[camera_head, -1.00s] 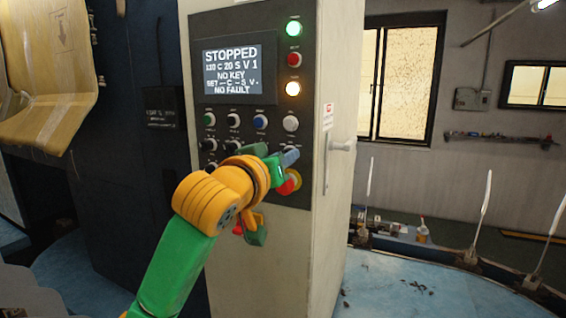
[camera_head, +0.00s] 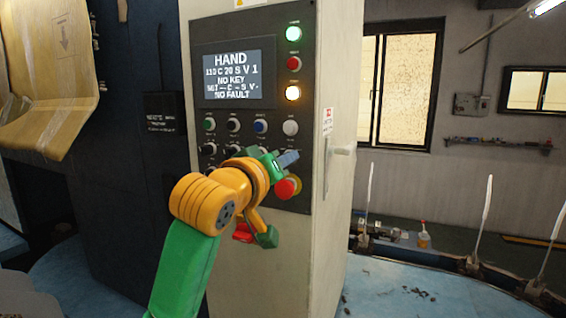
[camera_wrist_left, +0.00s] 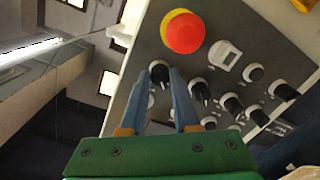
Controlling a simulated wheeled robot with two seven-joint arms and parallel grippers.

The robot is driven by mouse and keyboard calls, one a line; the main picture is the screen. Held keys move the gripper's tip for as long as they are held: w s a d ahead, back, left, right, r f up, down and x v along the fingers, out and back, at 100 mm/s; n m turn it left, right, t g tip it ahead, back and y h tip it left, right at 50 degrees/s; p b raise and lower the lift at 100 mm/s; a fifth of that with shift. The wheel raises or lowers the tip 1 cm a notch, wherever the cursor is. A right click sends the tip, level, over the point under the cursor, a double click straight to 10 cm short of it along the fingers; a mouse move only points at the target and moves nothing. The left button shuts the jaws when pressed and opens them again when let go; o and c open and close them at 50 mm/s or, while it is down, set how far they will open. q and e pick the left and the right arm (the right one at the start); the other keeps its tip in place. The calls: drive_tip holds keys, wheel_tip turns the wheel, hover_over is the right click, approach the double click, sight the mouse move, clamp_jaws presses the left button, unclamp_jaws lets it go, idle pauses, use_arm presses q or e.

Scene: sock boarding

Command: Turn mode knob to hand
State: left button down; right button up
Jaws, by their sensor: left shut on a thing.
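My left gripper (camera_head: 287,160) reaches the lower right of the dark control panel (camera_head: 208,116). In the left wrist view its two blue fingers (camera_wrist_left: 167,98) are shut on the black mode knob (camera_wrist_left: 159,71), one on each side. In the head view the gripper mostly hides this knob. The panel's screen (camera_head: 232,75) reads HAND on its top line, with NO KEY and NO FAULT below. My right gripper is in neither view.
A red emergency button on a yellow base (camera_head: 287,188) sits just below the gripper and close beside it in the wrist view. Several other knobs and push buttons (camera_head: 233,125) lie left of it.

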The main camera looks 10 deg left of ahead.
use_arm(q)
drive_tip(key=c, duration=0.7)
unclamp_jaws()
drive_tip(key=shift+s+a+r, duration=0.1)
drive_tip(key=shift+o, duration=0.2)
drive_tip(key=s+a+b, duration=0.1)
drive_tip(key=s+b, duration=0.3)
drive_tip(key=s, duration=0.3)
drive_tip(key=shift+r, duration=0.15)
drive_tip(key=shift+a, duration=0.1)
